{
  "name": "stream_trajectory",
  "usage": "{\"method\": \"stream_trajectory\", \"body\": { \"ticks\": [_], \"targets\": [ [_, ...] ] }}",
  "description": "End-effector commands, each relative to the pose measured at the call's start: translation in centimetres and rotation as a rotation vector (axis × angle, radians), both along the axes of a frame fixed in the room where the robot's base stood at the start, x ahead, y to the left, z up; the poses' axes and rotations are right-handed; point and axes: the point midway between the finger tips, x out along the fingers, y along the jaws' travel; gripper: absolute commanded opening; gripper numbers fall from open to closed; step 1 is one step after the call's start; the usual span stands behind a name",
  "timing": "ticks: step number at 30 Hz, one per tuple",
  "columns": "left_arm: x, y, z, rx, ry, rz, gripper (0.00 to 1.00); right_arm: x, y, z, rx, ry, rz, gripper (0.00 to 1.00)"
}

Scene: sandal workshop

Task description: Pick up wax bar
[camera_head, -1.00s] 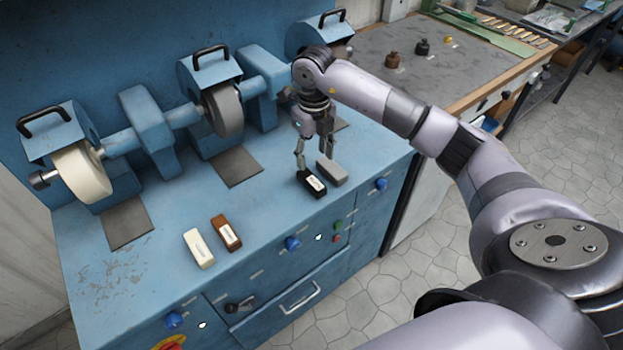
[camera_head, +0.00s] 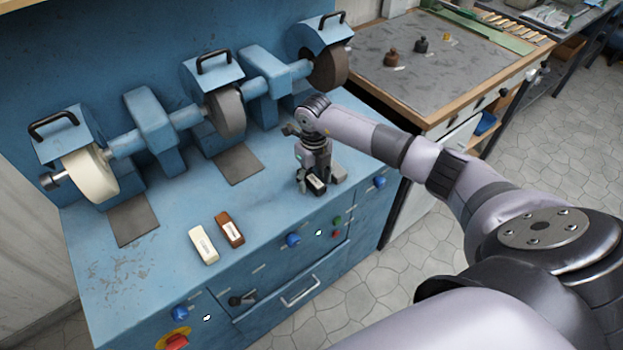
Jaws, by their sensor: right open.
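Several wax bars lie on the blue machine top. A cream bar (camera_head: 203,245) and a brown bar (camera_head: 229,229) lie side by side near the front edge. A black bar with a pale label (camera_head: 316,184) is to their right, directly under my right gripper. My left gripper is not in view.
The blue polishing machine (camera_head: 105,287) carries a cream wheel (camera_head: 90,176), a grey wheel (camera_head: 228,114) and a brown wheel (camera_head: 328,69) along the back. Knobs and a drawer handle (camera_head: 300,291) are on its front. A grey-topped bench (camera_head: 440,75) stands at the right.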

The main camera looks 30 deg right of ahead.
Motion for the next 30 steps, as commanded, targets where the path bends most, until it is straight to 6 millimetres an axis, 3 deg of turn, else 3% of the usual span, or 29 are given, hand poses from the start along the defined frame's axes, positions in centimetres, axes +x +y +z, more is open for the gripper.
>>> {"method": "stream_trajectory", "body": {
  "ticks": [24,30],
  "targets": [
    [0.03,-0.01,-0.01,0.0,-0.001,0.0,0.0,0.02,0.0,0.09,0.0,0.0,0.0,0.0],
    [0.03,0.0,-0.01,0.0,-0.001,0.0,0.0,0.04,-0.01,0.12,0.0,-0.001,0.0,0.0]
  ]
}}
